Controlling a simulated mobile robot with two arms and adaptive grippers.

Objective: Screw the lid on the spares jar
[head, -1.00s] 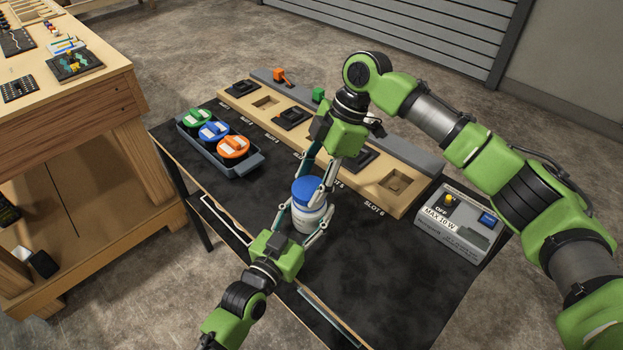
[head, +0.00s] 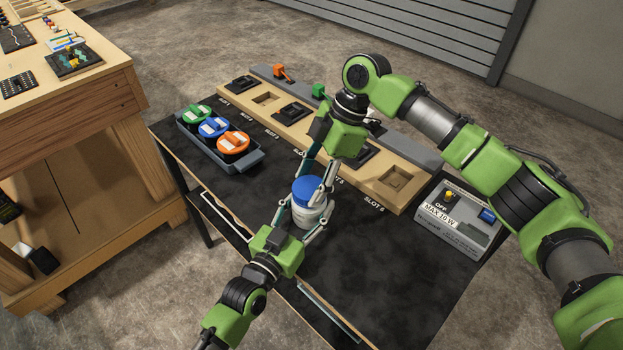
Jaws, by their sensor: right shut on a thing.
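The spares jar (head: 309,217) is a white jar standing upright on the dark table mat. A blue lid (head: 305,188) sits on its top; whether its thread is engaged cannot be seen. My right gripper (head: 312,186) comes down from above, shut on the lid, with its fingers at the lid's sides. My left gripper (head: 304,219) reaches in from the lower left, low on the jar. Its fingers lie along both sides of the jar body and look shut on it. The fingers hide parts of the jar and lid.
A grey tray (head: 256,158) with green, blue and orange-topped pots stands to the left. A wooden slot board (head: 390,198) runs behind the jar. A grey power box (head: 462,232) stands at the right. The mat's front right is clear.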

